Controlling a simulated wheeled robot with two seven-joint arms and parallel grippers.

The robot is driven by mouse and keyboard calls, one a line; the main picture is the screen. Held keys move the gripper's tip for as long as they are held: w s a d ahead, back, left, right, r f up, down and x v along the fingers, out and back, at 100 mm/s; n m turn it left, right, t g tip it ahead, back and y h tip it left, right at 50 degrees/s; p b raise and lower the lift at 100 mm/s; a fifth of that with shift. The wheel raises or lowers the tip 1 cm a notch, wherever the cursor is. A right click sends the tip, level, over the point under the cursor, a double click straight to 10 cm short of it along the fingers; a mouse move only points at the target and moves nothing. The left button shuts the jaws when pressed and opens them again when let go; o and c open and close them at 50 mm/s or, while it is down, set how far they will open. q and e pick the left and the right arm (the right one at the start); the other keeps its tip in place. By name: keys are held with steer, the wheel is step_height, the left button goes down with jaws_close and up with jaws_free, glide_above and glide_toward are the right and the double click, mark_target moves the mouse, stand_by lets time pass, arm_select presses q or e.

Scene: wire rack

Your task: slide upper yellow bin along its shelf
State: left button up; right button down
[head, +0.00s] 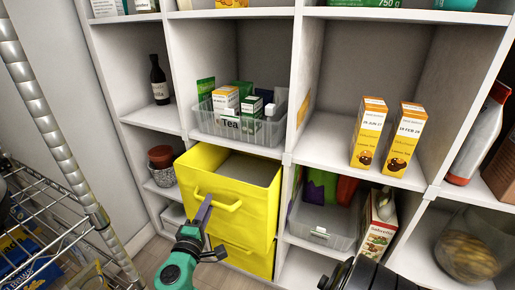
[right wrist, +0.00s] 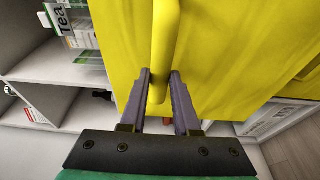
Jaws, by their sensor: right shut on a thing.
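The upper yellow bin (head: 254,193) sits in a cubby of the white shelf, with its open top showing and its front standing out past the shelf edge. It looks empty as far as I can see inside. Its yellow handle (head: 226,205) is on the front face. My right gripper (head: 203,214) is shut on this handle, its purple fingers on either side of it. In the right wrist view the bin (right wrist: 235,50) fills the upper right and the handle (right wrist: 163,45) runs between the fingers (right wrist: 160,82). My left gripper is not in view.
A lower yellow bin (head: 246,260) is directly below. A clear tea bin (head: 262,131) with boxes stands above. A clear bin (head: 322,226) is to the right. A wire rack (head: 60,215) stands at the left. Two orange boxes (head: 369,137) (head: 404,142) stand on the right shelf.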

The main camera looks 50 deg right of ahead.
steer(key=s+a, duration=0.2)
steer(key=a, duration=0.4)
steer(key=shift+a+b, duration=0.2)
steer(key=shift+b, duration=0.1)
stand_by(0.4)
steer(key=c, duration=0.6)
jaws_free()
steer(key=o, duration=0.4)
steer(key=shift+f, duration=0.2)
steer(key=shift+c, duration=0.2)
steer(key=shift+r, duration=0.1)
